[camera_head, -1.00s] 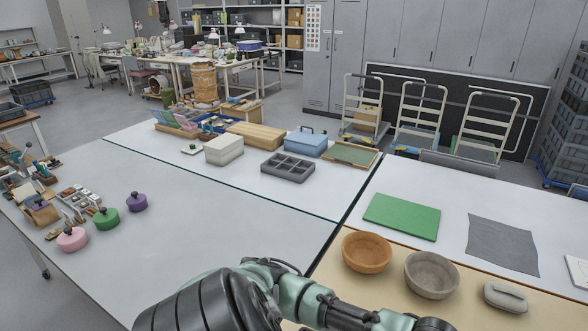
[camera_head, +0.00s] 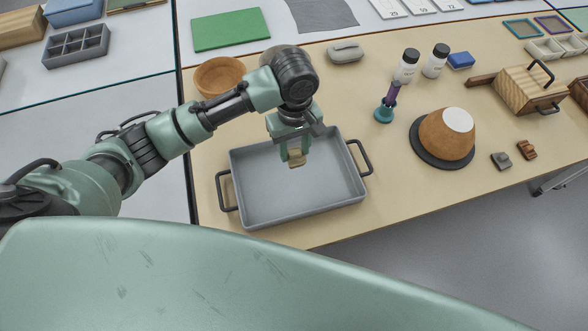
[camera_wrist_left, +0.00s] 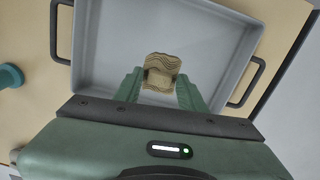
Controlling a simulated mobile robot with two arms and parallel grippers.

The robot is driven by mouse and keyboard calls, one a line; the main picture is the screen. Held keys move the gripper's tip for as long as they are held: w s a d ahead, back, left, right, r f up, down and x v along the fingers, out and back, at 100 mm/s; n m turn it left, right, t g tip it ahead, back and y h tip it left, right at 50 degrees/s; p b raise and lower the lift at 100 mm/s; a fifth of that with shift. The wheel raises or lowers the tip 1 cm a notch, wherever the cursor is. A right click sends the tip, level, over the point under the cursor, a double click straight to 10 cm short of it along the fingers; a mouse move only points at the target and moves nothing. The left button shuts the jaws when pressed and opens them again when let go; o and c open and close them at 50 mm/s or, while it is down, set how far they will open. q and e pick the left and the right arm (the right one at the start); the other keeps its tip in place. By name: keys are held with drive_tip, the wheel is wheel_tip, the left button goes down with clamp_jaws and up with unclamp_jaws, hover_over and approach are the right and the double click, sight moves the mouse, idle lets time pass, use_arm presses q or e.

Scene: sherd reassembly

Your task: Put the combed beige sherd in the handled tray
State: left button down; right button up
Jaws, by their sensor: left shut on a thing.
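The combed beige sherd (camera_head: 296,160) is held between the fingers of my left gripper (camera_head: 294,150), over the inside of the handled tray. In the left wrist view the sherd (camera_wrist_left: 161,72) shows wavy combed lines, and my left gripper (camera_wrist_left: 160,90) has a finger on each side of it. The grey handled tray (camera_head: 258,219) has a dark handle at each end; it also shows in the left wrist view (camera_wrist_left: 86,40). I cannot tell whether the sherd touches the tray floor. My right gripper is not in view.
An orange bowl (camera_head: 218,77) stands behind the tray at the left. To the right are a teal tool stand (camera_head: 384,112), an upturned orange bowl (camera_head: 440,137) on a dark disc, and two small sherds, one grey (camera_head: 501,161), one brown (camera_head: 526,150).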

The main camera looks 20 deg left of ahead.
use_arm(q)
hover_over(294, 177)
wheel_tip(294, 177, down, 6)
drive_tip(key=shift+s+r, duration=0.1)
drive_tip(key=shift+r, duration=0.1)
wheel_tip(294, 177, down, 5)
drive_tip(key=shift+f, duration=0.1)
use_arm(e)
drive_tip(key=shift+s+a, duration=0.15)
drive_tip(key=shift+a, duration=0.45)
use_arm(q)
drive_tip(key=shift+f, duration=0.1)
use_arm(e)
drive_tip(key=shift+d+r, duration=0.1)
use_arm(q)
drive_tip(key=c, duration=0.8)
unclamp_jaws()
drive_tip(key=shift+c, duration=0.2)
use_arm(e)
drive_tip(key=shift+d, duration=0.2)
use_arm(q)
wheel_tip(294, 177, up, 12)
drive_tip(key=shift+r, duration=0.2)
